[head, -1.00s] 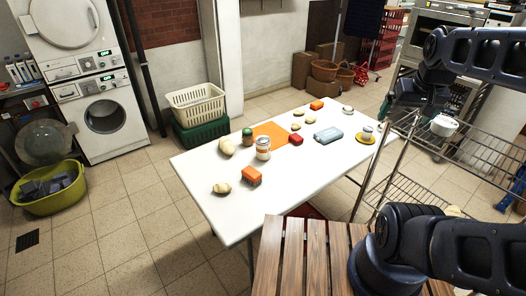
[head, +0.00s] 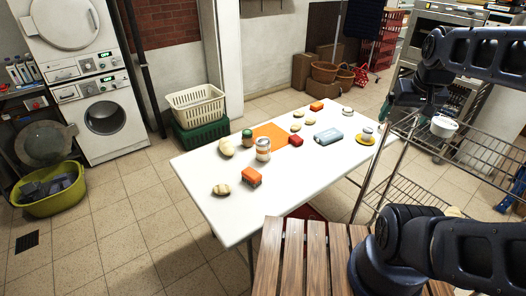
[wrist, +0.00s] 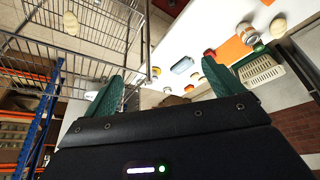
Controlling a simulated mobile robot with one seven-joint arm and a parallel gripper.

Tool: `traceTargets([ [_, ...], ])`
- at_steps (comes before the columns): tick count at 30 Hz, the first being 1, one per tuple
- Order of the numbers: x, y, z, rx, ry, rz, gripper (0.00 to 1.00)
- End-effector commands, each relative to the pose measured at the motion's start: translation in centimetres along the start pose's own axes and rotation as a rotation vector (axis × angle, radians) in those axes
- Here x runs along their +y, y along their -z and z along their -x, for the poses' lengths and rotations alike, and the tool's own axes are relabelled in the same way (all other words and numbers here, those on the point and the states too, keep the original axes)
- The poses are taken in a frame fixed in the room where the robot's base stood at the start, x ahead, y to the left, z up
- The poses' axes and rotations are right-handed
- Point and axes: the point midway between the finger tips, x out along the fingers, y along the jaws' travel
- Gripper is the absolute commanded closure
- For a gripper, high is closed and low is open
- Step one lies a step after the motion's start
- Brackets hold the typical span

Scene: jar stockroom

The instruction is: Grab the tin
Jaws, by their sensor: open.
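The tin (head: 263,149), a pale can with an orange-brown band, stands upright on the white table at the near edge of an orange mat. In the wrist view the tin (wrist: 246,33) shows at the upper right, beyond the right finger. My gripper (wrist: 165,88) has its two green fingers wide apart with nothing between them. It is well away from the tin, off the right side of the table by the wire rack. In the head view the fingers are not clear among the dark arm parts.
On the white table (head: 215,181), a green-lidded jar (head: 247,136) stands close left of the tin. An orange-topped block (head: 251,176), a red block (head: 296,140) and a blue-grey container (head: 328,135) lie around it. A wire rack (head: 405,188) stands at the table's right.

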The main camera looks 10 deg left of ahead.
Motion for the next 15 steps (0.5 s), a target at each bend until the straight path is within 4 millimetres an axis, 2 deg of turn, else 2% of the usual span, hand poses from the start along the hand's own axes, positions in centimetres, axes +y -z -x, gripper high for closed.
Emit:
traceTargets([
  [5,-0.9,2.7,-0.7,-0.025,0.003,0.115,0.08],
  [15,-4.7,10.4,-3.8,-0.085,0.023,0.472,0.08],
])
